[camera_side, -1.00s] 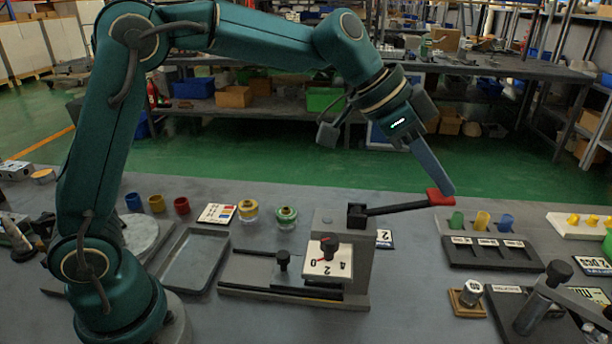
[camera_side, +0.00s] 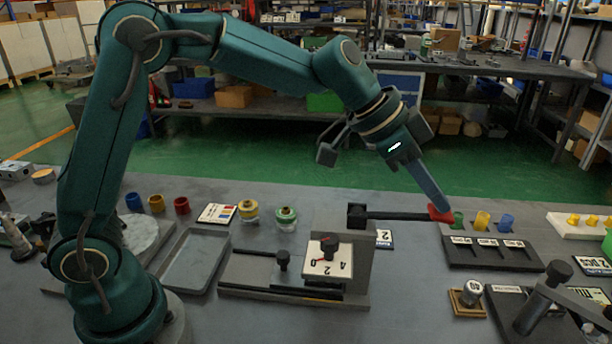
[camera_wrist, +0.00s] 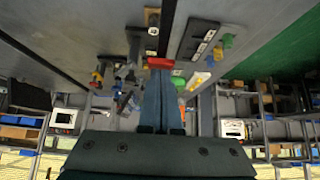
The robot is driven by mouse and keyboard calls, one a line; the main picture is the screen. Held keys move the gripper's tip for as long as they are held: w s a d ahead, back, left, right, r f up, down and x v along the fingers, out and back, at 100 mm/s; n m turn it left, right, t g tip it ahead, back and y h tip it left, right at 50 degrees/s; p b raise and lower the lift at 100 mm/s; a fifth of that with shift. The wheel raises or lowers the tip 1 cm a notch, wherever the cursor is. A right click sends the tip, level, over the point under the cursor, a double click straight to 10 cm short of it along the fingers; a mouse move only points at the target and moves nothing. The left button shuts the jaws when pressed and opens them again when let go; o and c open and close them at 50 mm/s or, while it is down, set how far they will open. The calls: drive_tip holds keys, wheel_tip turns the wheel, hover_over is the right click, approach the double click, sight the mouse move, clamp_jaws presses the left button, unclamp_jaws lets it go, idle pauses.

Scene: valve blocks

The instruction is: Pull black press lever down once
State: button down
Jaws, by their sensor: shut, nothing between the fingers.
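The black press lever (camera_side: 398,216) extends to the right from a pivot block on top of the grey press housing (camera_side: 355,260). It lies close to level and ends in a red grip (camera_side: 440,214). My gripper (camera_side: 445,207) is shut and empty, pointing down, with its fingertips at the top of the red grip. In the wrist view, the shut fingers (camera_wrist: 160,75) reach to the red grip (camera_wrist: 160,62); the fingers hide part of what lies beyond. A white dial plate (camera_side: 326,262) with numbers is on the front of the press.
A dark rack (camera_side: 490,252) with green, yellow and blue pieces stands close to the right of the red grip. A grey tray (camera_side: 194,262) and several coloured cups lie to the left. A dark clamp fixture (camera_side: 545,300) is at the front right.

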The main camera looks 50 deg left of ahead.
sight(430, 210)
drive_tip(key=shift+s+f, duration=0.1)
drive_tip(key=shift+f, duration=0.55)
drive_tip(key=shift+r, duration=3.15)
